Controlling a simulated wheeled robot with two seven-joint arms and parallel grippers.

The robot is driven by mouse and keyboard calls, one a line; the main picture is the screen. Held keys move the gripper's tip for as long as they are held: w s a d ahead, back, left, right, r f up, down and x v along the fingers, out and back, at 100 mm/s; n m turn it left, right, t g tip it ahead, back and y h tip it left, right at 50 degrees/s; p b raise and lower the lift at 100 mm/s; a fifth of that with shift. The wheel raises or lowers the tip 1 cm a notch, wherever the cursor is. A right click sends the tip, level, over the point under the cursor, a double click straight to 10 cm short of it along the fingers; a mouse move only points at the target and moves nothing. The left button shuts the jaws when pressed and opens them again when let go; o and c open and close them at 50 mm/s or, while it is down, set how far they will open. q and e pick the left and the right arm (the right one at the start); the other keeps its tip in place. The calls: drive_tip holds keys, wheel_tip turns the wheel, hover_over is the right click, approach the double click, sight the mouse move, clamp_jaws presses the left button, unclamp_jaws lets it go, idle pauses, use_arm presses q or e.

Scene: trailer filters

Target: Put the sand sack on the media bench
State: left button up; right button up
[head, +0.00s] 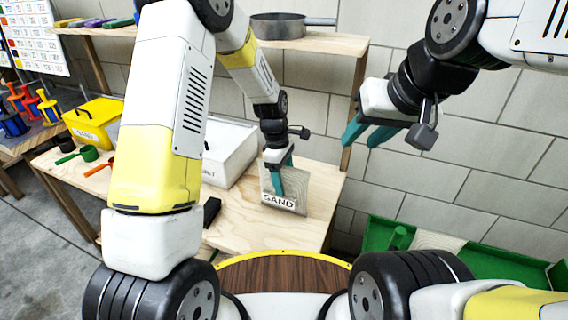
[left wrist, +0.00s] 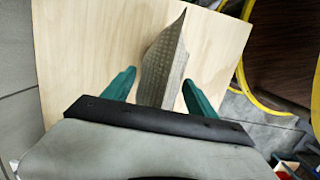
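The sand sack (head: 292,190) is a thin grey-beige sack with a SAND label. It stands upright on the light wooden bench (head: 246,228), near its right end. My left gripper (head: 278,180) is down at the sack. In the left wrist view the sack (left wrist: 167,62) rises between the two teal fingers (left wrist: 158,88), which are spread with gaps visible beside it. The bench top (left wrist: 85,45) shows behind it. My right gripper (head: 366,134) is open and empty in the air, right of the bench.
A white bin (head: 228,155) stands left of the sack, with a yellow box (head: 92,122) and scoops (head: 88,153) further left. A shelf (head: 318,43) with a grey pan (head: 278,26) is above. A green tray (head: 480,258) lies low at right.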

use_arm(q)
drive_tip(key=shift+o, duration=0.2)
drive_tip(key=r, duration=0.4)
drive_tip(key=a+r, duration=0.1)
drive_tip(key=r, duration=0.6)
drive_tip(key=shift+w+a+r, duration=0.35)
drive_tip(key=s+a+r+m+t, duration=0.2)
drive_tip(key=s+a+r+m, duration=0.25)
drive_tip(key=s+r, duration=0.3)
drive_tip(key=s+a+r+m+t, duration=0.2)
drive_tip(key=s+a+r+m, duration=0.3)
drive_tip(key=r, duration=0.3)
drive_tip(key=s+a+r+m+t, duration=0.1)
drive_tip(key=s+a+m+t, duration=0.1)
drive_tip(key=s, duration=0.7)
drive_tip(key=shift+s+a+r+m+t+h, duration=0.3)
drive_tip(key=shift+a+m, duration=0.4)
drive_tip(key=shift+m, duration=0.55)
drive_tip(key=shift+w, duration=0.1)
